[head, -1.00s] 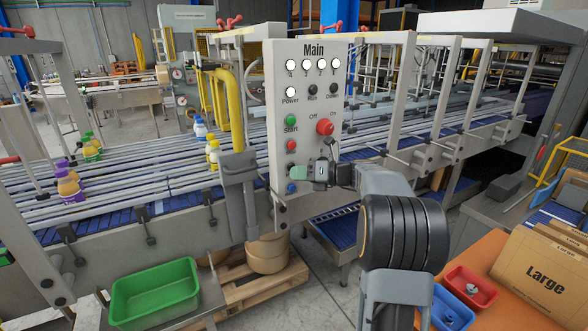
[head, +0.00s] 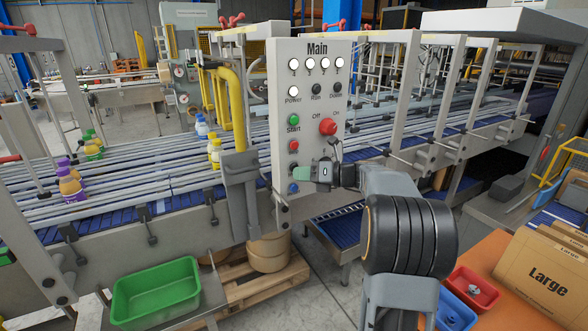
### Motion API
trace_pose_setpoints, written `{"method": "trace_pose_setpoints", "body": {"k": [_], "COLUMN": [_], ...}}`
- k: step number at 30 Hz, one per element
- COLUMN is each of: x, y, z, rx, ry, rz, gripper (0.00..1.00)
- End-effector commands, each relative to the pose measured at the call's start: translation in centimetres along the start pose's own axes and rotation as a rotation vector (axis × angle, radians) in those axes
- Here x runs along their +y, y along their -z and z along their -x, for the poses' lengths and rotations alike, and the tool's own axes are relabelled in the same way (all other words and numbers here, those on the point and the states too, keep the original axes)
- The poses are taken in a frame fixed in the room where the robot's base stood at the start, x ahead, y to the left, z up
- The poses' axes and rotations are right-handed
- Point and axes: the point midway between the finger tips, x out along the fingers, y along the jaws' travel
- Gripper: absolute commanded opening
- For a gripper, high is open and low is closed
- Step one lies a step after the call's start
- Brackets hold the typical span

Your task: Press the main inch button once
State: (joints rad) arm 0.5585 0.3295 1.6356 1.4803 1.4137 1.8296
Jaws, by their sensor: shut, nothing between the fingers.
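The Main control panel (head: 310,95) is a tall light-grey plate at the centre. A column of buttons runs down its left side: a green Start button (head: 294,119), a red button (head: 293,146), a dark button (head: 292,166) and a blue button (head: 293,188). A big red Off/On knob (head: 328,126) is to their right. My gripper (head: 299,173) is shut and empty, pointing left at the lower panel. Its tip is beside the dark button, just above the blue one. I cannot tell whether it touches a button, and no inch label is readable.
Lit white lamps (head: 294,64) line the panel's top. A conveyor with bottles (head: 69,183) runs behind it. A yellow pipe (head: 237,110) stands left of the panel. A green bin (head: 155,291) is at lower left. Red bin (head: 470,289) and cartons (head: 548,278) are at lower right.

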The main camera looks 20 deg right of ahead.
Motion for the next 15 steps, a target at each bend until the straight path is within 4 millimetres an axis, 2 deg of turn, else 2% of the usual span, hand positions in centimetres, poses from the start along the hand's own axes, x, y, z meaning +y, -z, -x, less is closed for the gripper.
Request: {"method": "trace_pose_setpoints", "body": {"k": [8, 15], "x": [0.0, 1.2], "y": [0.3, 1.5], "z": [0.2, 1.7], "rx": [0.001, 0.002], "ry": [0.001, 0.000], "rz": [-0.004, -0.004], "gripper": [0.00, 0.00]}}
